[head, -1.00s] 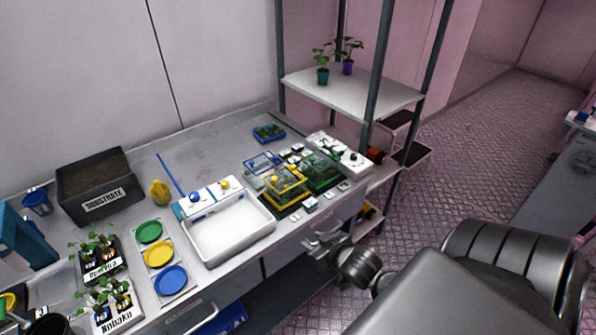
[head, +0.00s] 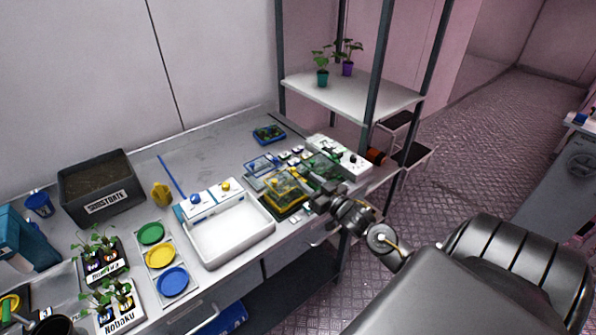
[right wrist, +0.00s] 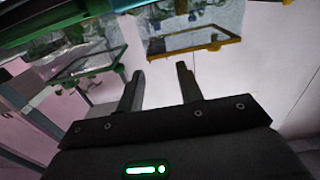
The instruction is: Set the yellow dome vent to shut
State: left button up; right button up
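The yellow dome (head: 285,193) is a clear cover with a yellow rim on the bench, between the blue and green ones. Its vent is too small to make out, so I cannot tell its setting. In the right wrist view a yellow-rimmed dome (right wrist: 195,48) is ahead of the fingers, to the right. My right gripper (head: 318,190) is just right of the yellow dome in the head view. In the right wrist view its two fingers (right wrist: 161,80) stand apart with nothing between them. I cannot tell contact with the dome. My left gripper is not in view.
A green dome (head: 325,166) stands close behind my right gripper and a blue dome (head: 262,165) lies behind the yellow one. A white tray (head: 232,242) is to the left. A white panel with knobs (head: 340,152) and a shelf rack (head: 350,95) are at the back right.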

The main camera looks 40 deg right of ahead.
aim_at(294, 170)
jog(key=w+p, duration=0.1)
jog(key=w, duration=0.4)
jog(key=shift+w, duration=0.4)
jog(key=shift+c, duration=0.3)
grip_shut()
